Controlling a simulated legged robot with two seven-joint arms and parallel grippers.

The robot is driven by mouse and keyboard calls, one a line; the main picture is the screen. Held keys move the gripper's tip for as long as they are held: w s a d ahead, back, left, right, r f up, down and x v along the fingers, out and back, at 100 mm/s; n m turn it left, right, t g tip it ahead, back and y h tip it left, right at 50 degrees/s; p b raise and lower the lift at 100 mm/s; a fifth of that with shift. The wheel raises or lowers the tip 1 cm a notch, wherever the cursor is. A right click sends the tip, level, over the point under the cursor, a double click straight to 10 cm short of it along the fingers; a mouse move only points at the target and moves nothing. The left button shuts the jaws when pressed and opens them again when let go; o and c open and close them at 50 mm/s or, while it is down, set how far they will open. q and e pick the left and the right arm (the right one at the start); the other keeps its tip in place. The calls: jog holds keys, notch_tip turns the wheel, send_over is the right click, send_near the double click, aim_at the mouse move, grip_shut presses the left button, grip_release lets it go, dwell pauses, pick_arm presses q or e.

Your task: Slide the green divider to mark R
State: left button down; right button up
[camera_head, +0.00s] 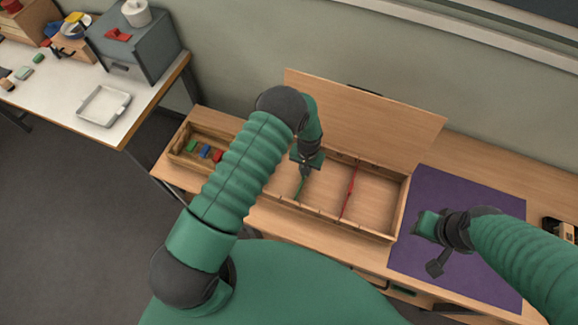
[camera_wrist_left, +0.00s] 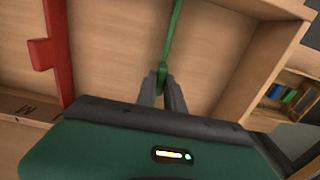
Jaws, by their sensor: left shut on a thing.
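The green divider (camera_head: 301,186) stands across the long wooden box (camera_head: 375,235), left of the red divider (camera_head: 349,192). My left gripper (camera_head: 305,173) reaches down into the box and is shut on the green divider. In the left wrist view, the two fingers (camera_wrist_left: 162,90) close on the tab of the green divider (camera_wrist_left: 175,40), and the red divider (camera_wrist_left: 55,50) stands apart to the left.
The box's lid (camera_head: 365,115) stands open behind it. A wooden tray (camera_head: 178,156) with coloured blocks is at the box's left. The purple mat (camera_head: 480,195) lies right of the box. A white side table (camera_head: 60,85) holds a grey cabinet (camera_head: 140,50) and a white tray (camera_head: 103,106).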

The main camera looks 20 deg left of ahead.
pick_arm(q)
jog(key=shift+w+d, duration=0.3)
jog(key=shift+d, duration=0.65)
jog(key=shift+d+r, duration=0.25)
jog(key=shift+d, duration=0.3)
jog(key=c, duration=1.6)
grip_release()
jog(key=shift+a, duration=0.2)
jog(key=shift+o, duration=0.8)
jog(key=shift+s+f, duration=0.1)
jog(key=shift+s, duration=0.15)
pick_arm(e)
jog(key=shift+s+d+f, duration=0.15)
jog(key=shift+f, duration=0.25)
